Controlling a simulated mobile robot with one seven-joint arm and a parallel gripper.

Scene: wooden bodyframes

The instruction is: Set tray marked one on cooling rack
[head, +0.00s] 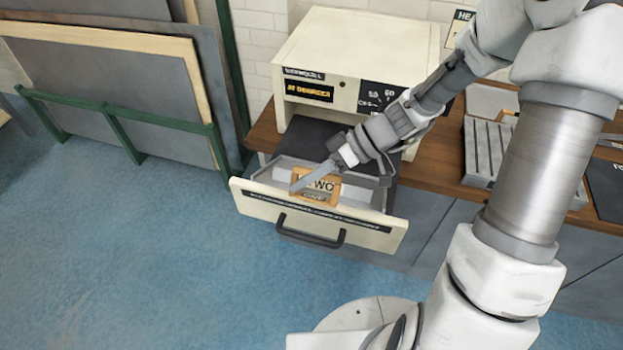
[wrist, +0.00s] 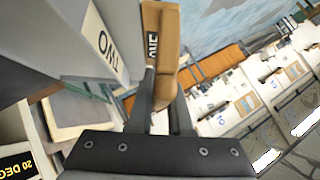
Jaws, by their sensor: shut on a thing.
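My gripper (head: 338,162) reaches into the open drawer of the cream oven. In the wrist view my gripper (wrist: 163,92) is shut on the orange-brown block marked ONE (wrist: 163,48), apparently the grip of tray one. The body of tray one is hard to make out. A grey ribbed rack (head: 481,150), possibly the cooling rack, sits on the wooden bench right of the oven.
The oven (head: 345,60) stands on the bench, its drawer front (head: 300,222) with dark handle projecting over the blue floor. A dark mat (head: 608,185) lies at the bench's right. Framed panels (head: 120,90) lean in a green stand at left. Open floor lies in front.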

